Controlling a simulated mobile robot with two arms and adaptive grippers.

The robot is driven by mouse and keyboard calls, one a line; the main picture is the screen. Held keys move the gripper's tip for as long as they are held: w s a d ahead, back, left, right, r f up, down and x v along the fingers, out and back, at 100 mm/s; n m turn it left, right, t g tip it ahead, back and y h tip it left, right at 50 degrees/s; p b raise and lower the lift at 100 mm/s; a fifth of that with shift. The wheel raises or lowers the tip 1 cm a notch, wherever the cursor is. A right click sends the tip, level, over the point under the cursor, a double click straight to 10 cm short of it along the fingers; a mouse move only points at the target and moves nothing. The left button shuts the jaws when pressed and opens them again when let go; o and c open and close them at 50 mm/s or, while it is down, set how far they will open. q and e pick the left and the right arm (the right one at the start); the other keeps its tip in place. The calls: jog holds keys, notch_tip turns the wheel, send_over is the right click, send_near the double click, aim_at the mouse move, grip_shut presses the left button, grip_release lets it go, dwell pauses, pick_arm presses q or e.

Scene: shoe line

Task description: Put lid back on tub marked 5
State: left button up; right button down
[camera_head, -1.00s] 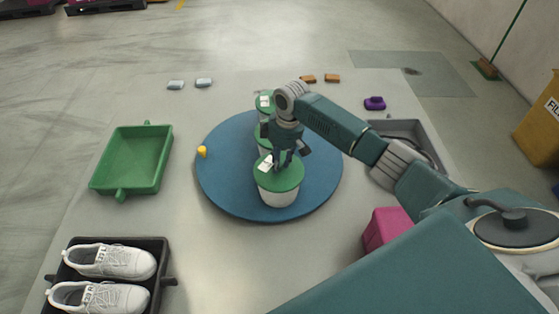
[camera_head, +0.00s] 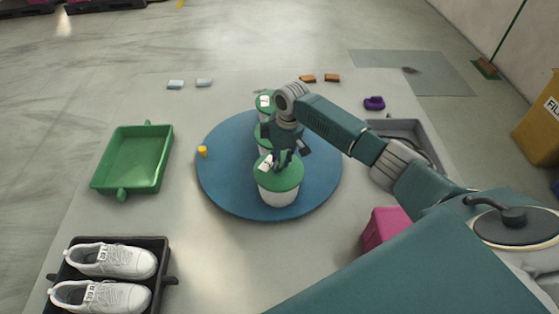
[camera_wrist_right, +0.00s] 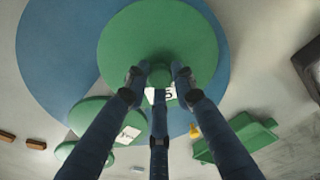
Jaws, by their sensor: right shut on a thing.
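A white tub (camera_head: 278,197) with a green lid (camera_head: 285,180) stands at the front of the round blue turntable (camera_head: 225,185). My right gripper (camera_head: 281,160) comes down from above and is shut on the lid's green knob, which shows between three fingers in the right wrist view (camera_wrist_right: 160,76). A white label, seemingly marked 5 (camera_wrist_right: 160,94), is partly hidden by the fingers. The lid sits over the tub's mouth; I cannot tell if it is fully seated. My left gripper is not in view.
Two more green-lidded tubs stand behind, the middle one partly hidden and the far one clearer (camera_head: 264,101). A yellow piece (camera_head: 203,151) is at the turntable's left edge. A green tray (camera_head: 133,160), a shoe tray (camera_head: 162,252) and a pink box (camera_head: 384,228) stand around.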

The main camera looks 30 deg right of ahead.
jog(key=shift+p, duration=0.35)
dwell(0.3)
jog(key=shift+f, duration=0.15)
dwell(0.9)
jog(key=shift+p, duration=0.5)
dwell(0.5)
jog(key=c, duration=1.4)
grip_release()
jog(key=shift+o, duration=0.5)
jog(key=o, duration=0.4)
